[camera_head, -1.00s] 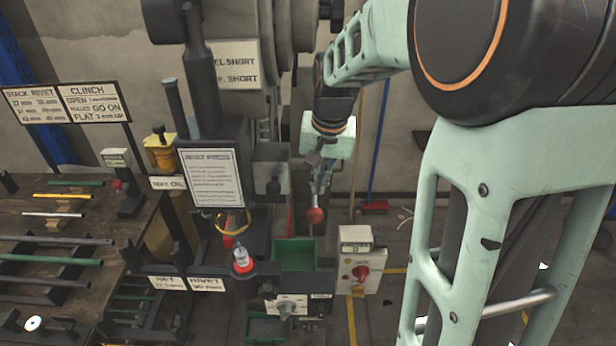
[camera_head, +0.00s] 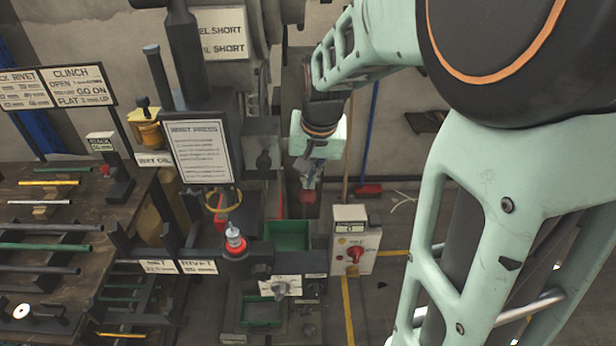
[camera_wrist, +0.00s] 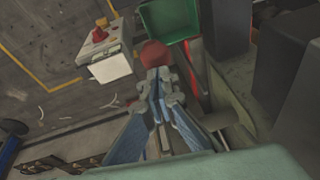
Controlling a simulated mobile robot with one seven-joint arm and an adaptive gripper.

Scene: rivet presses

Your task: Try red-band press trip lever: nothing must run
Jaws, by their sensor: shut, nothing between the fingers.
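The rivet press stands at centre in the head view, with a notice board (camera_head: 199,151) on its front and a red band (camera_head: 236,250) at its lower tool. The red ball knob of a lever (camera_head: 308,197) is just below my gripper (camera_head: 310,185). In the wrist view the same red knob (camera_wrist: 155,54) lies right at the tips of my gripper (camera_wrist: 157,80), which is shut with nothing held. The fingertips overlap the knob's near edge in the picture; I cannot tell whether they touch it. The lever's shaft is mostly hidden by my gripper.
A switch box (camera_head: 353,238) with a red rotary switch (camera_head: 355,254) stands right of the press. A green bin (camera_head: 288,236) sits between. A rack table with rods (camera_head: 45,247) is at left. A broom with a red head (camera_head: 367,190) leans at the wall behind.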

